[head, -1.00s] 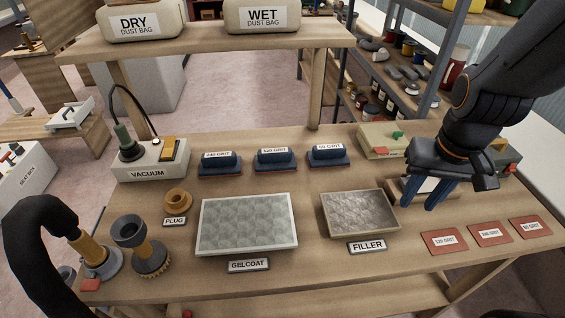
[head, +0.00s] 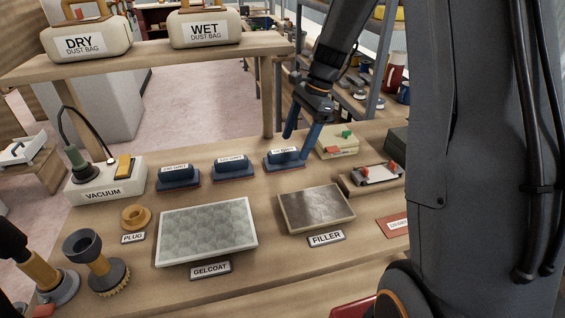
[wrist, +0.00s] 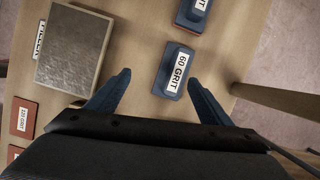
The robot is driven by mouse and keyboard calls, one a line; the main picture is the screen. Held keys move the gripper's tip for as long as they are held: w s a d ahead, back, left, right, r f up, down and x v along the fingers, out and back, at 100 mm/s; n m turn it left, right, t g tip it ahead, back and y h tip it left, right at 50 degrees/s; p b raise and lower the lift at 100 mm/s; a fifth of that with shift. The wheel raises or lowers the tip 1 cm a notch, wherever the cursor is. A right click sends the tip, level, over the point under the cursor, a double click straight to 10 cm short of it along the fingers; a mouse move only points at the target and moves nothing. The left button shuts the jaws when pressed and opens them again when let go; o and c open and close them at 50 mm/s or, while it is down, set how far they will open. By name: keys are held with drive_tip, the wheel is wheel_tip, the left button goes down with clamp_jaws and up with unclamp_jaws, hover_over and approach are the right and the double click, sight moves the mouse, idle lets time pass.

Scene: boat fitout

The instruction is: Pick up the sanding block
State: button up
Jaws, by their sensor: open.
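Three blue sanding blocks with reddish-brown bases stand in a row at the back of the bench. The rightmost block (head: 284,158) reads 60 GRIT in the wrist view (wrist: 173,72). The middle block (head: 233,168) and the left block (head: 177,178) stand to its left. My gripper (head: 303,140) is open and empty, with its blue fingers pointing down over the 60 grit block. In the wrist view my gripper (wrist: 159,78) has the block between its fingertips, closer to the right one. The fingers look apart from the block.
The filler panel (head: 316,209) and gelcoat panel (head: 207,231) lie in front of the blocks. A cream box (head: 337,143) and a wooden holder with red clamps (head: 370,180) stand right. The vacuum unit (head: 105,184) is left. A shelf post (head: 266,98) rises behind.

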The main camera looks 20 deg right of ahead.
sight(286, 150)
drive_tip(key=w, duration=0.1)
drive_tip(key=w+m, duration=0.1)
drive_tip(key=m, duration=0.1)
drive_tip(key=shift+w+d+f+y, duration=0.25)
drive_tip(key=shift+w+f+y, duration=0.05)
drive_tip(key=shift+w, duration=0.1)
drive_tip(key=shift+w+a+f, duration=0.1)
drive_tip(key=shift+w+f, duration=0.05)
drive_tip(key=shift+f, duration=0.05)
drive_tip(key=shift+a+p+x, duration=0.15)
drive_tip(key=shift+p+x, duration=0.5)
drive_tip(key=shift+x, duration=1.15)
drive_tip(key=shift+a+p+x, duration=0.1)
drive_tip(key=shift+p+x, duration=0.55)
drive_tip(key=shift+x, duration=1.1)
drive_tip(key=shift+r, duration=0.1)
drive_tip(key=shift+c, duration=0.3)
drive_tip(key=c, duration=1.2)
drive_tip(key=shift+r, duration=0.2)
